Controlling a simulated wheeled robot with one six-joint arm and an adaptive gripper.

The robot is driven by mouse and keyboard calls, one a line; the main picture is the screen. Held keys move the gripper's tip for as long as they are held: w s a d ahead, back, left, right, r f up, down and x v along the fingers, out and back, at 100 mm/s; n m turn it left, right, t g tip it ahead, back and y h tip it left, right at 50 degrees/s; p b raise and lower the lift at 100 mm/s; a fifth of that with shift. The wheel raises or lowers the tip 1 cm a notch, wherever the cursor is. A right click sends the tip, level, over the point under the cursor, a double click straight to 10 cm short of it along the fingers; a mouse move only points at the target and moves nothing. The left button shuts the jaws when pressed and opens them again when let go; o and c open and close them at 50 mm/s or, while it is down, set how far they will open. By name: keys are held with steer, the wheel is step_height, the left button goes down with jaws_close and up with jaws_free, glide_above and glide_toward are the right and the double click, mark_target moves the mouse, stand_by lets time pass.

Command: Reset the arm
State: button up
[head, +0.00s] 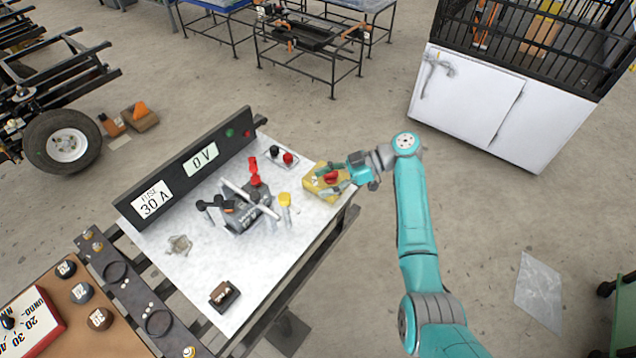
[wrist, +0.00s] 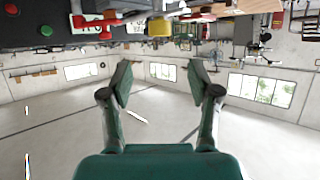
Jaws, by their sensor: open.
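My arm reaches up from the lower right in the head view and bends left at its top. My gripper (head: 352,172) is over the right edge of the white tabletop (head: 195,290), beside a yellow box with a red part on top (head: 312,184). In the head view the gripper overlaps the box's right side; I cannot tell whether they touch. In the wrist view my gripper (wrist: 162,82) has its two green fingers apart with nothing between them. That view looks out across the room, upside down, with a yellow thing (wrist: 160,26) beyond the fingers.
The table carries a black panel (head: 178,182) reading "0 V" and "FUSE 30 A", a dark device with clamps (head: 243,212), a terminal block (head: 282,156) and a small dark block (head: 224,295). A white cabinet (head: 470,105) stands behind right. The floor right of my arm is mostly clear.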

stand_by(0.4)
steer(key=s+d+f+m+t+h, duration=0.2)
steer(key=s+f+m+t, duration=0.2)
steer(key=s+f+m, duration=0.55)
steer(key=s+d+f+m+t+h, duration=0.1)
steer(key=s+f+m+t+h, duration=0.15)
steer(key=s+f, duration=0.8)
steer(key=s+d+f+m+t+h, duration=0.2)
steer(key=s+d+f+t+h, duration=0.15)
steer(key=s+f, duration=0.2)
steer(key=s+d+r+m+t+h, duration=0.15)
steer(key=s+d+r, duration=0.25)
steer(key=s, duration=0.4)
steer(key=s+d+r+m+t+h, duration=0.1)
steer(key=s+d+r+m+h, duration=0.25)
steer(key=s, duration=0.45)
steer(key=s+r+t, duration=0.2)
steer(key=s+r, duration=0.3)
steer(key=r, duration=0.5)
steer(key=s+d+r+t, duration=0.1)
steer(key=s+r, duration=0.4)
steer(key=r, duration=0.5)
steer(key=shift+d+r+m+t, duration=0.25)
steer(key=shift+r+m+t, duration=0.1)
steer(key=shift+t, duration=0.3)
